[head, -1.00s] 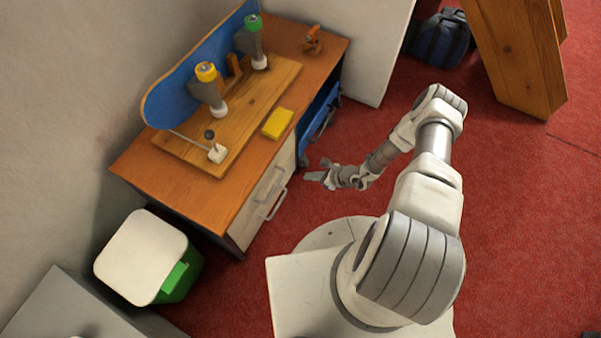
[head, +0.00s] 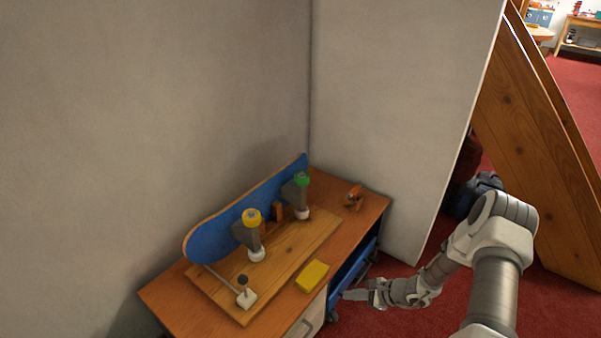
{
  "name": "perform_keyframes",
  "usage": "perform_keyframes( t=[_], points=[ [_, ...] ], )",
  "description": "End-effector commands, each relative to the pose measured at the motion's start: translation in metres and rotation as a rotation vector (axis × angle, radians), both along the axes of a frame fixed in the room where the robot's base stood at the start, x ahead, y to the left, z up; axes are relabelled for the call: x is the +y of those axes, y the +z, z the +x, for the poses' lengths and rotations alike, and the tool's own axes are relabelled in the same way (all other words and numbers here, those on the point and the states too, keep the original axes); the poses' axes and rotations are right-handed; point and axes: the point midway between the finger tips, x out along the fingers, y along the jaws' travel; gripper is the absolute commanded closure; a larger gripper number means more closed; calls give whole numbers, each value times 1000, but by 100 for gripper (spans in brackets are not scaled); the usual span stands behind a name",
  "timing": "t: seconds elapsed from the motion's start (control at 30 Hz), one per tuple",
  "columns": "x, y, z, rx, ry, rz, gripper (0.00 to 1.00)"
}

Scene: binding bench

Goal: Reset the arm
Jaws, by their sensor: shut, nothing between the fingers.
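My gripper (head: 352,294) is shut and empty. It is in front of the bench (head: 372,207), near its front edge and the drawer, apart from everything on the bench top. My arm reaches in from the lower right, bent at the elbow.
A yellow block (head: 312,276) lies near the bench's front edge. A blue skateboard deck (head: 215,236) leans behind the board. An orange tool (head: 353,195) lies at the far end. A white partition (head: 400,110) and a wooden panel (head: 540,150) stand behind. Red carpet (head: 400,322) is open right of the bench.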

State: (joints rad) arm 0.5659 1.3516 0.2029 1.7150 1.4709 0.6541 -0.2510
Motion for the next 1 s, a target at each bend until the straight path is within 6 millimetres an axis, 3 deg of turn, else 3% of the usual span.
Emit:
perform_keyframes(
  t=[0.03, 0.2, 0.47, 0.77, 1.0],
  points=[
    [0, 24, 7, -34, 53, -26, 100],
    [6, 91, 17, -125, 222, -104, 100],
    [20, 189, 12, -246, 468, -236, 100],
    [37, 289, -19, -363, 729, -409, 100],
    [46, 356, -58, -441, 914, -563, 100]
  ],
)
